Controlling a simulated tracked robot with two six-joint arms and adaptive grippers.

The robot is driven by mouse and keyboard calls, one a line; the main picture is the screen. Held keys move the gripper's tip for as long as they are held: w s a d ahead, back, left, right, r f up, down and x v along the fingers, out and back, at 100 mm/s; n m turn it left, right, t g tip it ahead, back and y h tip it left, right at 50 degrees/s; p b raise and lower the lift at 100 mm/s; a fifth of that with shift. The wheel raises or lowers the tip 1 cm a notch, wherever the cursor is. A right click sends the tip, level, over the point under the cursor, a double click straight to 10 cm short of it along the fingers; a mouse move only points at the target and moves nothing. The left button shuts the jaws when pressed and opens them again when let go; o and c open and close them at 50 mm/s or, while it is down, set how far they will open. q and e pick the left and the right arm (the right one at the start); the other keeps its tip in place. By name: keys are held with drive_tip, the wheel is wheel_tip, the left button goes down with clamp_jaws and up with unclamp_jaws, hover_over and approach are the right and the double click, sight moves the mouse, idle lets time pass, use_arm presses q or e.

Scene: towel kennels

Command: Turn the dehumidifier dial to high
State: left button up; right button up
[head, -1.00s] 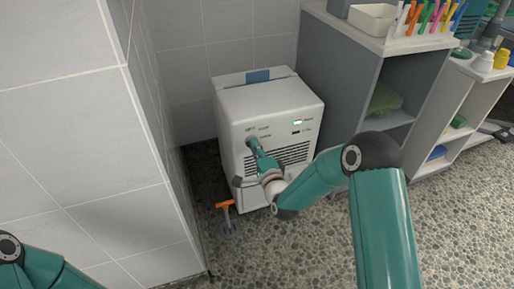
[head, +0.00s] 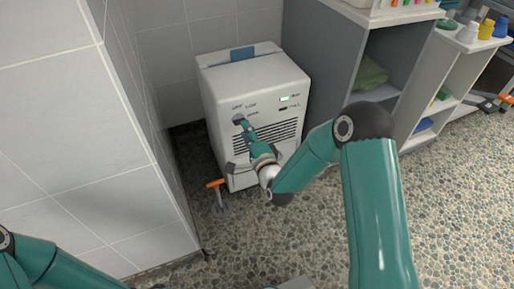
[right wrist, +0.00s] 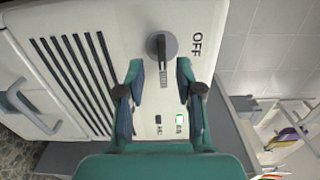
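The white dehumidifier (head: 255,80) stands in the corner with its control panel facing me. Its dark grey dial (right wrist: 162,46) sits beside the printed OFF label in the right wrist view; I cannot tell its exact setting. In the head view the dial (head: 238,119) is partly hidden by my right gripper (head: 246,128). My right gripper (right wrist: 160,72) is open, its two fingers apart on either side of the dial's line. No contact with the dial is visible. My left arm shows at the lower left; its gripper is out of view.
A green indicator light (right wrist: 181,120) is lit on the panel. A tiled wall (head: 130,170) stands close on the left. A grey shelf unit (head: 335,55) stands to the right. An orange-handled tool (head: 216,184) is by the dehumidifier's base. Pebbled floor (head: 300,235) lies open in front.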

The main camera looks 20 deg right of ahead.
drive_tip(key=s, duration=0.9)
drive_tip(key=shift+s+d, duration=0.15)
drive_tip(key=shift+d, duration=0.05)
